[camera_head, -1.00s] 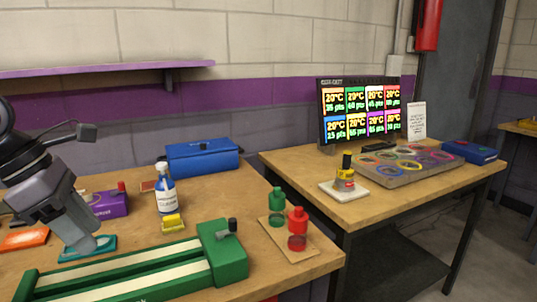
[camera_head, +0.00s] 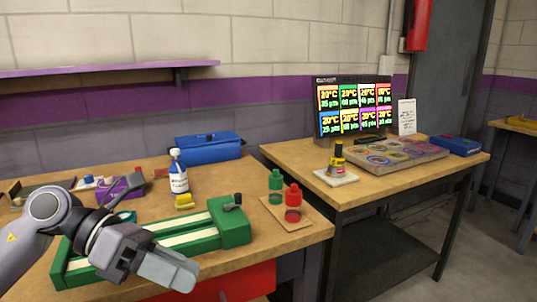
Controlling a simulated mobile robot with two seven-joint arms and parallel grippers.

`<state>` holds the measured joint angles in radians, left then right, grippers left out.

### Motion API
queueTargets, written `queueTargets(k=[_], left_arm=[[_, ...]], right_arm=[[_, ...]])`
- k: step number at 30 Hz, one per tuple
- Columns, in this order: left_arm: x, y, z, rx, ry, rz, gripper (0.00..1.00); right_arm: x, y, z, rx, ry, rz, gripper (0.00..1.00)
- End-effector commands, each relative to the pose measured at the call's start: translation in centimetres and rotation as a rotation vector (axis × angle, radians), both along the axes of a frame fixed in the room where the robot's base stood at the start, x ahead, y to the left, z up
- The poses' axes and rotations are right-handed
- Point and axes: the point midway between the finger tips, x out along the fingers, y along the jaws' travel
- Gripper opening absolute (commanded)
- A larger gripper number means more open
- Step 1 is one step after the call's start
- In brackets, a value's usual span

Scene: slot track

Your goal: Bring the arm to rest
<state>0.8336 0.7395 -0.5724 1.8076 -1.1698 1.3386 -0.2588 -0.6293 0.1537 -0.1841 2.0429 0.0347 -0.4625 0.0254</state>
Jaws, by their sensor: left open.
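My left arm comes in from the left in the head view. My left gripper (camera_head: 172,270) is over the near edge of the wooden bench, in front of the green slot track (camera_head: 150,240). It covers part of the track's near side. The gripper looks empty; the gap between its fingers does not show clearly from this angle. My right gripper is not in view.
A second table (camera_head: 345,194) holds a screen (camera_head: 354,107) and a tray (camera_head: 390,158).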

Motion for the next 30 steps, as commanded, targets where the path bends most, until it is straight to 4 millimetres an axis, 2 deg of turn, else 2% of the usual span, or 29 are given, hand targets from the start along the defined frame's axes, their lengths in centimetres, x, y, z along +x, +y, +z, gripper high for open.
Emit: queueTargets(k=[1, 3, 7, 11, 14, 16, 20, 23, 26, 27, 30], left_arm=[[-0.6, -1.6, -0.3, -0.115, 0.075, 0.012, 0.46], [-1.0, -3.1, -0.1, -0.269, 0.178, 0.048, 0.46], [-1.0, -4.7, 0.4, -0.543, 0.393, 0.146, 0.46], [0.0, -4.5, 0.0, -0.797, 0.635, 0.286, 0.46], [1.2, -3.5, -1.4, -0.974, 0.835, 0.421, 0.46], [1.9, -2.4, -3.0, -1.088, 0.979, 0.527, 0.46], [2.9, 0.0, -7.7, -1.274, 1.258, 0.751, 0.46], [2.6, 2.0, -12.5, -1.392, 1.478, 0.947, 0.46], [1.1, 3.7, -18.0, -1.485, 1.696, 1.158, 0.46], [0.1, 4.3, -20.2, -1.512, 1.779, 1.244, 0.46], [-2.8, 5.4, -25.2, -1.562, 1.968, 1.444, 0.46]], right_arm=[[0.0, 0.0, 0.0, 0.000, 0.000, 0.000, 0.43], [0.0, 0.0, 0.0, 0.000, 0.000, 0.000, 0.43], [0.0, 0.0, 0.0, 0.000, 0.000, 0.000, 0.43], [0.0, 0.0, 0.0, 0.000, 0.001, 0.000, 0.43], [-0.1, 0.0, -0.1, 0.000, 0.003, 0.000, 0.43], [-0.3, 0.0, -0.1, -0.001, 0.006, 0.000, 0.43], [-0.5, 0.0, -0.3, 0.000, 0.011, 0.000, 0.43], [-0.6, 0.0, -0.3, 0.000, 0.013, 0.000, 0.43], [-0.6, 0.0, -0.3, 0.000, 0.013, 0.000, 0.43], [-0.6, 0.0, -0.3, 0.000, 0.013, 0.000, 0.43], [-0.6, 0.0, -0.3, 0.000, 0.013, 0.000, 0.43]])
